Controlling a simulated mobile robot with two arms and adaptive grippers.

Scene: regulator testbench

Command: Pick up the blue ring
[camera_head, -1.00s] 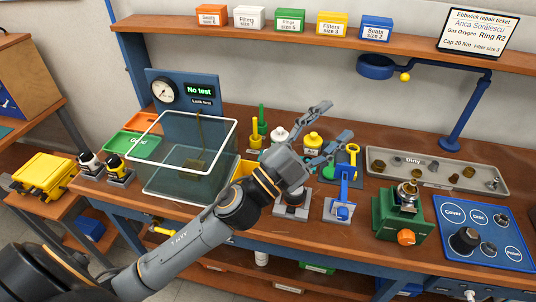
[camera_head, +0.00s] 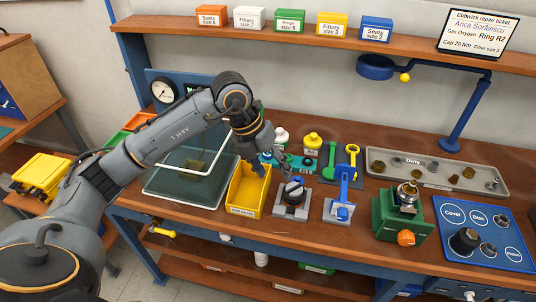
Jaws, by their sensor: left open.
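My left gripper (camera_head: 264,146) is open and points down over the back of the bench, behind the yellow bin (camera_head: 249,190). Its fingertips are small and partly lost against the things behind. A teal plate (camera_head: 303,164) with dark round spots lies just right of the gripper. A small blue patch shows beside the gripper, but I cannot tell whether it is the blue ring. I see no ring held. My right gripper is not in view.
A clear glass-sided tank (camera_head: 180,187) stands left of the yellow bin. A grey block with a black knob (camera_head: 293,190), a blue clamp (camera_head: 343,208) and a green fixture (camera_head: 398,218) stand along the front. A grey dirty-parts tray (camera_head: 430,181) lies at right.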

